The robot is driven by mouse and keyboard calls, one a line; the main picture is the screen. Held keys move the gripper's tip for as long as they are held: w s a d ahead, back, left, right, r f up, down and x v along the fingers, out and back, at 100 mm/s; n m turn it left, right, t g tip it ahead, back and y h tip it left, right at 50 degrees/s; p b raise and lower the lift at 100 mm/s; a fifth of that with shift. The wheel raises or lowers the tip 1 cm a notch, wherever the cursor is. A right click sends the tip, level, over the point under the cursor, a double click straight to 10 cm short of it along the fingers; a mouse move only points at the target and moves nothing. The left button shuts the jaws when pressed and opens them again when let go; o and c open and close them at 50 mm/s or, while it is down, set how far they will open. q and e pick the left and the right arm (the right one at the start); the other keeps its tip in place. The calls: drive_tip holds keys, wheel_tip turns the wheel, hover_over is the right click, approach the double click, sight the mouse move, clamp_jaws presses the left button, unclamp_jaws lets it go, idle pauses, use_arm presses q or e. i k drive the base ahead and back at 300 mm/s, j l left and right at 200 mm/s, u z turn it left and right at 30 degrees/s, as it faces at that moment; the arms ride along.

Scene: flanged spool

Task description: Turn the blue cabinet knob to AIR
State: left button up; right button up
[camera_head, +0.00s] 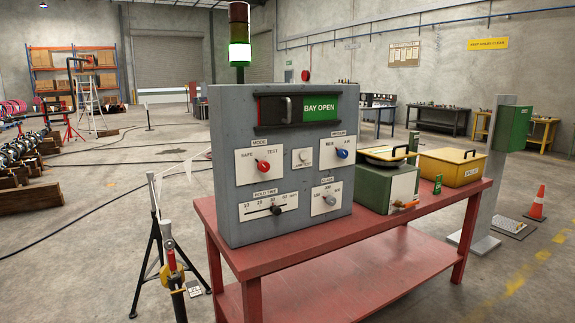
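The blue cabinet knob (342,153) sits on a white plate at the upper right of the grey control cabinet (225,160). Two small labels stand above the knob, one to the left and one to the right; they are too small to read surely. I cannot tell which label the knob points at. Neither of my grippers shows in the head view, and nothing touches the knob.
The cabinet stands on a red table (330,248). Its front also carries a red knob (263,166), a grey knob (330,200) and a slider (275,209). A green box (388,188) and a yellow box (451,168) stand to the right. A black tripod (157,260) stands left.

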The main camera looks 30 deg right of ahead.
sight(341, 153)
drive_tip(key=z, duration=1.3)
drive_tip(key=i+l+z, duration=0.15)
drive_tip(key=i+l, duration=0.3)
